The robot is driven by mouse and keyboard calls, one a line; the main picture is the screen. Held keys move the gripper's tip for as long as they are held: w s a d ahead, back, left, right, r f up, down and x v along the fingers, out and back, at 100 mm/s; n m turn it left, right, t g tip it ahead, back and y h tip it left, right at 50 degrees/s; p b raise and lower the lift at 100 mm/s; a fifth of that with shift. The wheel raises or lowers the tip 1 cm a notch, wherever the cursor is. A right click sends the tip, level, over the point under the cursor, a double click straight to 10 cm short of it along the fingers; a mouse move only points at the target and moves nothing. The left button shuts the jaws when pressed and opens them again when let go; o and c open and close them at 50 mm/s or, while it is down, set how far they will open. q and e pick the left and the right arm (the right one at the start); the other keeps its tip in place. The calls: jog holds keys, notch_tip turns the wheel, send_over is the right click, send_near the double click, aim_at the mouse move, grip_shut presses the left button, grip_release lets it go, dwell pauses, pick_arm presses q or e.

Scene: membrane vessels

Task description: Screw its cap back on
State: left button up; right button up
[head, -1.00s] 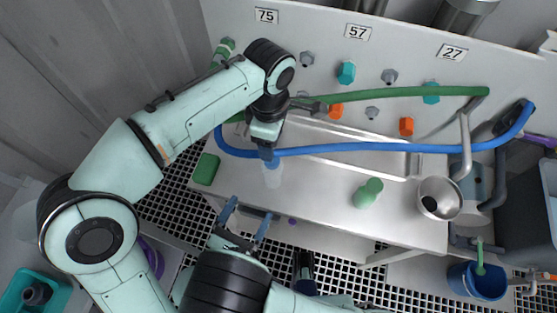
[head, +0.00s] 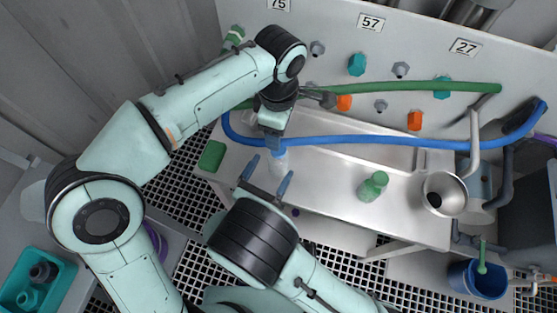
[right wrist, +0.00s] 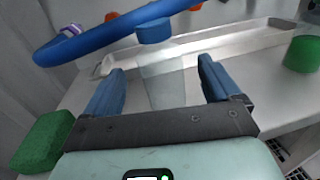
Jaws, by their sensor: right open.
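A clear, pale bottle (head: 278,160) stands upright on the steel bench; it also shows in the right wrist view (right wrist: 165,85). A blue cap (right wrist: 153,31) is right above the bottle's top in the right wrist view; whether it touches the bottle I cannot tell. My left gripper (head: 273,145) points down over the bottle from above and appears shut on the cap, its fingertips partly hidden. My right gripper (head: 267,181) is open in front of the bottle; in the right wrist view its blue fingers (right wrist: 160,80) stand apart on either side of the bottle, seemingly not touching it.
A blue hose (head: 390,142) runs close behind the bottle, with a green hose (head: 400,90) beyond. A green sponge (head: 212,155) lies left, a green bottle (head: 373,187) and a steel funnel (head: 444,193) right. The bench between the two bottles is clear.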

aim_at(273, 166)
jog(key=shift+x, duration=2.1)
grip_shut()
pick_arm(q)
jog(key=m, duration=1.3)
jog(key=shift+m, duration=0.3)
jog(key=shift+f, duration=4.05)
